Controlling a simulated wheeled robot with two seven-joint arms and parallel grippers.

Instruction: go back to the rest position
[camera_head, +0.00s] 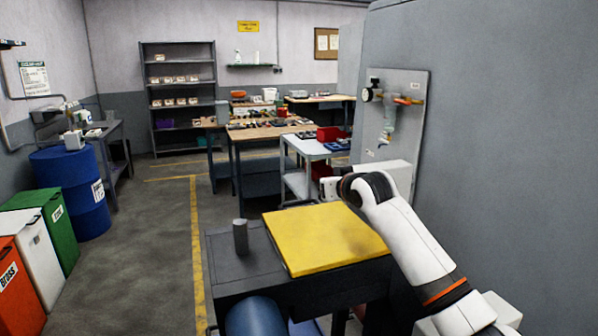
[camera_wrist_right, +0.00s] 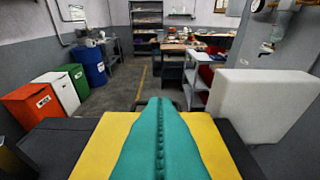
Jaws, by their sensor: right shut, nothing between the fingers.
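My right arm (camera_head: 410,235) comes in from the lower right of the head view and reaches over a dark stand with a yellow top (camera_head: 325,238). My right gripper (camera_wrist_right: 160,108) shows in the right wrist view as two teal fingers pressed together, with nothing between them. The fingers point forward over the yellow top, which shows on both sides of them. In the head view the fingers cannot be made out. My left gripper is in neither view.
A grey cylinder (camera_head: 240,237) stands upright on the dark surface left of the yellow top. A grey wall (camera_head: 500,130) closes the right side. A grey cart (camera_head: 310,148) stands beyond. A blue drum (camera_head: 72,190) and bins (camera_head: 50,225) line the left. Floor between is clear.

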